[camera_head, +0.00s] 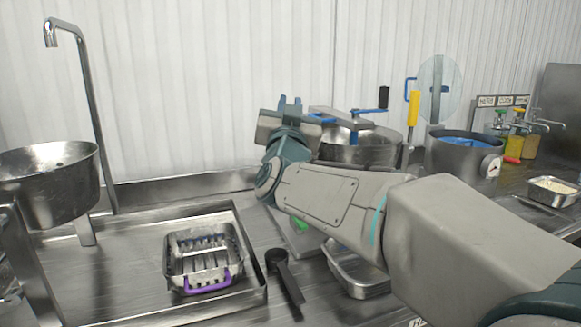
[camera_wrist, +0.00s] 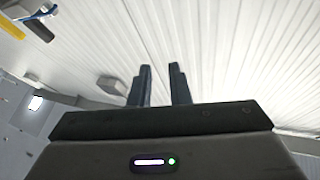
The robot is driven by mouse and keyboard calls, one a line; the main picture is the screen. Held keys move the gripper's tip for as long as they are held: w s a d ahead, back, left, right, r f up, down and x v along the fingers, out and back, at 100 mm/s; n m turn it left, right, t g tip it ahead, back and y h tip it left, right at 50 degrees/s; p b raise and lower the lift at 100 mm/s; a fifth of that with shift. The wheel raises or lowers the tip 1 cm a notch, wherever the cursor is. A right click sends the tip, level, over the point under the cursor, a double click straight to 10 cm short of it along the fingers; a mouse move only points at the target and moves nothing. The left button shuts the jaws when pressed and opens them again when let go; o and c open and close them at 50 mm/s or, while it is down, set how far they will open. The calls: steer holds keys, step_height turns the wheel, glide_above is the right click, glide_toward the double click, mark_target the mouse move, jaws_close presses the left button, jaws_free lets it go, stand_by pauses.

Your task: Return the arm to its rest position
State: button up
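My arm reaches in from the right edge in the head view, across the middle of the counter. My gripper (camera_head: 290,103) is at its far end, raised above the counter near the white wall and left of a large lidded pot. In the wrist view the two dark fingers of my gripper (camera_wrist: 160,67) stand apart with a clear gap. Nothing is between them, and they point toward the ribbed wall. My arm hides part of the counter and the pot's lower side.
A lidded steel pot (camera_head: 362,148) and a pot with blue contents (camera_head: 463,158) stand at the back. A rice tray (camera_head: 551,191) is at the right.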

steer(key=s+d+f+n+g+y+p, duration=0.2)
steer(key=s+d+f+g+p, duration=0.15)
steer(key=s+f+g, duration=0.35)
steer(key=s+d+f+n+g+y+p, duration=0.1)
steer(key=s+d+f+n+g+p, duration=0.2)
steer(key=f, duration=0.6)
steer(key=s+d+f+m+g+h+p, duration=0.1)
steer(key=s+d+f+g, duration=0.3)
steer(key=s, duration=0.5)
steer(key=s+d+f+m+g+h+p, duration=0.1)
steer(key=s+d+f+g+p, duration=0.3)
steer(key=s, duration=0.5)
steer(key=shift+s+d+f+g, duration=0.35)
steer(key=shift+f+g, duration=0.25)
steer(key=shift+g, duration=0.4)
